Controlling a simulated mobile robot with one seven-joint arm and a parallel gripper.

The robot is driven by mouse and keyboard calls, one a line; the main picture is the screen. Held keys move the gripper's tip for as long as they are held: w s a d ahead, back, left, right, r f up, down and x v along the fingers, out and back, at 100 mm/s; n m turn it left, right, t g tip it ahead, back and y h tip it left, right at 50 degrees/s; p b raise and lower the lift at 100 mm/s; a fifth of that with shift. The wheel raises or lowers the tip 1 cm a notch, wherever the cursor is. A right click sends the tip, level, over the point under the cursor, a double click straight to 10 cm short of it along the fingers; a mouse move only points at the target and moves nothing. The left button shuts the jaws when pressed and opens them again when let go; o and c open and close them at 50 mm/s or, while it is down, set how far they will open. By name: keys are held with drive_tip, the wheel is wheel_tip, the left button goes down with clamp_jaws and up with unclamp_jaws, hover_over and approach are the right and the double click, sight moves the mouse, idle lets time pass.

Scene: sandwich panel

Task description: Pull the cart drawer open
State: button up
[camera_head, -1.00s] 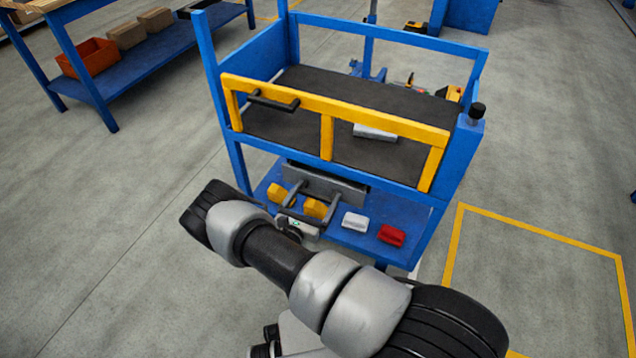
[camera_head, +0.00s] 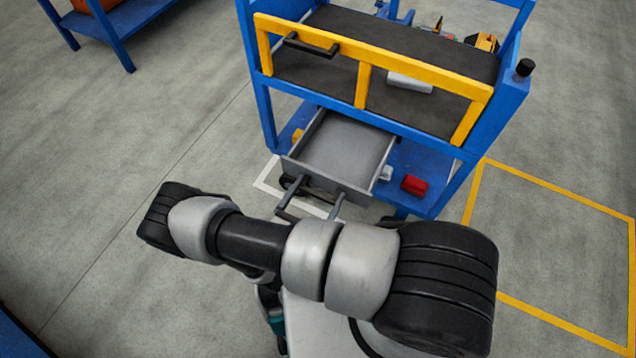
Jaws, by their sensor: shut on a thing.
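The blue cart (camera_head: 268,118) stands ahead with a grey drawer (camera_head: 345,145) below its middle shelf. The drawer is pulled well out toward me and its flat inside shows, empty. Two dark posts of the drawer handle (camera_head: 289,194) run from its front toward my arm. The handle's crossbar and my gripper's fingers are hidden behind my arm. The drawer has come out along with my arm, so my gripper is shut on the handle.
A yellow front frame (camera_head: 362,84) with a dark handle (camera_head: 312,45) crosses the cart above the drawer. A red item (camera_head: 414,185) lies on the lower shelf, right of the drawer. Open floor lies to the left.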

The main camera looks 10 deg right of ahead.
drive_tip(key=shift+s+a, duration=0.15)
drive_tip(key=shift+s, duration=0.1)
drive_tip(key=o, duration=1.3)
drive_tip(key=shift+a, duration=0.1)
drive_tip(key=p+v, duration=0.1)
drive_tip(key=v, duration=1.6)
drive_tip(key=shift+s, duration=0.15)
